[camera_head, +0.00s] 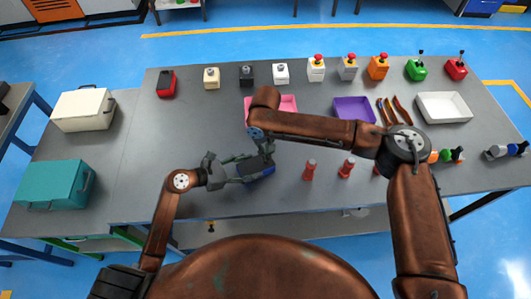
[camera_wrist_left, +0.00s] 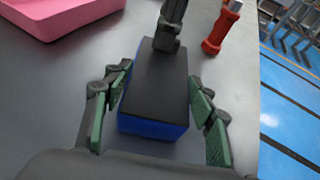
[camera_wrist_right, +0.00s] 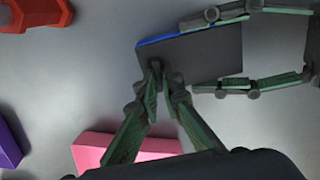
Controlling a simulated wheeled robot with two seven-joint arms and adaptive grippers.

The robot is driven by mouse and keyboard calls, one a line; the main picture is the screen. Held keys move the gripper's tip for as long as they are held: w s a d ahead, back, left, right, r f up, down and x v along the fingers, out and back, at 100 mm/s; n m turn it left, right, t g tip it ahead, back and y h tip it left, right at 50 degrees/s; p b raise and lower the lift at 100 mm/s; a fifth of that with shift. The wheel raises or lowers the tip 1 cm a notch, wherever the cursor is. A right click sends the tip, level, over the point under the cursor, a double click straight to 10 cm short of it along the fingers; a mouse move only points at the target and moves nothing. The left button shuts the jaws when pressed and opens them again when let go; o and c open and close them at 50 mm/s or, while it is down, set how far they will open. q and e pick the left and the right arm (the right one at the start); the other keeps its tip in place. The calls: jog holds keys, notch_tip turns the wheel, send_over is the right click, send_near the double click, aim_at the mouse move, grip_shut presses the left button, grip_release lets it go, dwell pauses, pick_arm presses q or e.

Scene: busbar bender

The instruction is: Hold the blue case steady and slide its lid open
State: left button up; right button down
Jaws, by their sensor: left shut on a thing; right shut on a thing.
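The blue case (camera_head: 262,175) stands on the grey table, partly hidden by my grippers. Its dark flat lid (camera_wrist_left: 157,72) covers the top, and the blue body (camera_wrist_left: 150,128) shows at the near end in the left wrist view. My left gripper (camera_wrist_left: 158,76) has one finger along each long side of the case and is shut on it. My right gripper (camera_wrist_right: 165,76) is closed at the lid's far end from the left hand, with its fingertips almost together. What lies between these fingertips is hidden. In the right wrist view a thin blue edge (camera_wrist_right: 165,39) shows beside the lid.
A pink tray (camera_head: 288,103) and a purple tray (camera_head: 353,108) lie behind the case. Several coloured switch boxes (camera_head: 316,70) line the back. Teal (camera_head: 55,185) and cream (camera_head: 82,110) cases stand at left. Table left of the case is clear.

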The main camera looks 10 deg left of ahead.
jog(key=shift+w, duration=0.1)
jog(key=w+d, duration=0.1)
jog(key=d, duration=0.1)
jog(key=w+d, duration=0.4)
jog(key=shift+d, duration=0.4)
jog(key=c, duration=2.1)
grip_release()
notch_tip(320, 180, up, 12)
